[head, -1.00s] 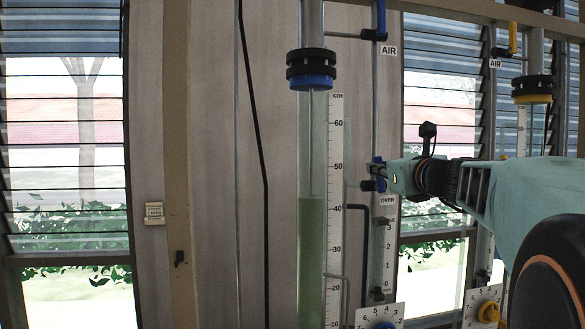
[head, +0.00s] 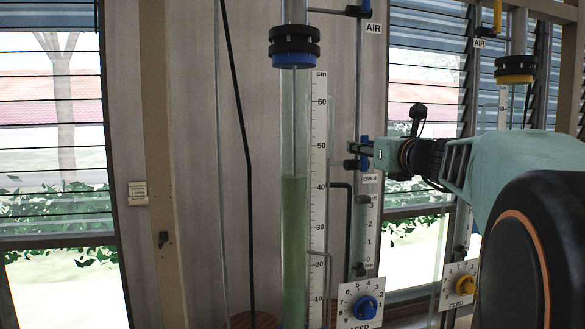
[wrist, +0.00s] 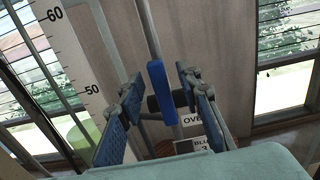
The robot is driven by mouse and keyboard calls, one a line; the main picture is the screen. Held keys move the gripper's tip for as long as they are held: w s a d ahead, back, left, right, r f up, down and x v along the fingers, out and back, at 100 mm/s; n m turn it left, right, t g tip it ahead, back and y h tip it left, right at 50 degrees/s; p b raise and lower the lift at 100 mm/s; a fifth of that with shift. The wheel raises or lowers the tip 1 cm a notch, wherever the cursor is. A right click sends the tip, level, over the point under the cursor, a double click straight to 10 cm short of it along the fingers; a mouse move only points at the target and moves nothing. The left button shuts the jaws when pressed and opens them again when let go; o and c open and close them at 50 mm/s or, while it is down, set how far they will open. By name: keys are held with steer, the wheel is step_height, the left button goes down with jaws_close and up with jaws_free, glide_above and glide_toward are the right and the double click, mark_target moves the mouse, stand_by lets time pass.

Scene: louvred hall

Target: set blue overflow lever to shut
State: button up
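The blue overflow lever (wrist: 161,92) is on a thin vertical pipe above a label reading "OVE", partly cut off. Its handle lies roughly along the pipe. In the head view the lever (head: 364,152) is partly hidden by my gripper (head: 374,154), which reaches it from the right. In the wrist view my gripper (wrist: 159,88) is open, with one blue-padded finger on each side of the lever.
A tall clear column (head: 294,210) with green liquid and a cm scale (head: 319,180) stands left of the lever. A blue feed knob (head: 365,307) is below, and a yellow feed knob (head: 465,285) stands to the right. A blue air valve (head: 365,10) is above.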

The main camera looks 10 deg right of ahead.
steer(key=s, duration=0.7)
steer(key=shift+r+b, duration=0.15)
steer(key=shift+b, duration=0.15)
steer(key=shift+s+d, duration=0.1)
steer(key=s, duration=0.7)
steer(key=shift+s+d, duration=0.15)
steer(key=shift+s, duration=0.2)
